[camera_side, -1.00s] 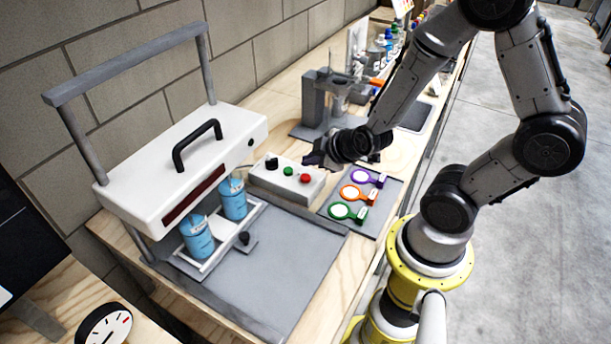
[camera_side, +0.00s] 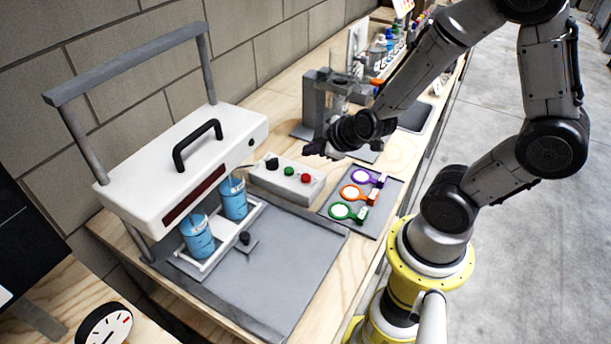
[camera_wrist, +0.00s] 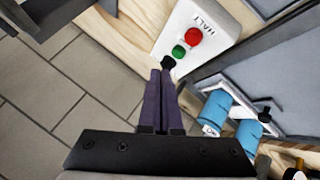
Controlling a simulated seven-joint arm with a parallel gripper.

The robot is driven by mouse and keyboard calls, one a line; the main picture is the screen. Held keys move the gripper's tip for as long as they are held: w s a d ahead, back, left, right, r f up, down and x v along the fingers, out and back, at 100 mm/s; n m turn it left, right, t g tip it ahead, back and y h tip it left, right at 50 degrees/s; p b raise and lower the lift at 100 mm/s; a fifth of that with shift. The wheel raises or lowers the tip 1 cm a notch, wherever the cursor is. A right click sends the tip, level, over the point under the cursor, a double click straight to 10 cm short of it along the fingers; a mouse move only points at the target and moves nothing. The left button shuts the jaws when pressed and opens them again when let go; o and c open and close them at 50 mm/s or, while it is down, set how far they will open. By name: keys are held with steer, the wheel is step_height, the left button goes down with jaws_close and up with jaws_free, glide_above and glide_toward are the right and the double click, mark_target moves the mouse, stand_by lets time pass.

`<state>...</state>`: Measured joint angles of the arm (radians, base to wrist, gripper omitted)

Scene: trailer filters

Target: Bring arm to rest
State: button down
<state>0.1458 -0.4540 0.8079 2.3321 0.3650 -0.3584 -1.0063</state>
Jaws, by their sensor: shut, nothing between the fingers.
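My gripper (camera_side: 318,148) is shut and empty. In the side view it hangs in the air by the white control box (camera_side: 287,181), near its back right end. In the wrist view the two dark fingers of my gripper (camera_wrist: 160,72) lie together. Their tips appear just below the black knob and the green button (camera_wrist: 179,51) of the control box (camera_wrist: 208,18). I cannot tell from this view how far above the box they are. The red button (camera_wrist: 194,37) and the word HALT also show on the box.
A white machine (camera_side: 180,165) with a black handle stands at the left, with two blue beakers (camera_side: 198,238) under it. Three coloured ring filters (camera_side: 353,193) lie on a grey mat right of the box. A grey stand (camera_side: 318,105) and bottles (camera_side: 380,50) are behind my gripper.

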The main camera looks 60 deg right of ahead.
steer(key=a+r+t+y, duration=0.1)
steer(key=a+r, duration=0.2)
steer(key=r, duration=0.5)
steer(key=a+r+t+y, duration=0.1)
steer(key=a+r, duration=0.2)
steer(key=r, duration=0.4)
steer(key=s+a+m+g, duration=0.1)
steer(key=s+m+g, duration=0.4)
steer(key=s, duration=0.9)
steer(key=shift+s+a+f+y, duration=0.2)
steer(key=shift+s+f+y, duration=0.1)
steer(key=shift+s+y, duration=0.1)
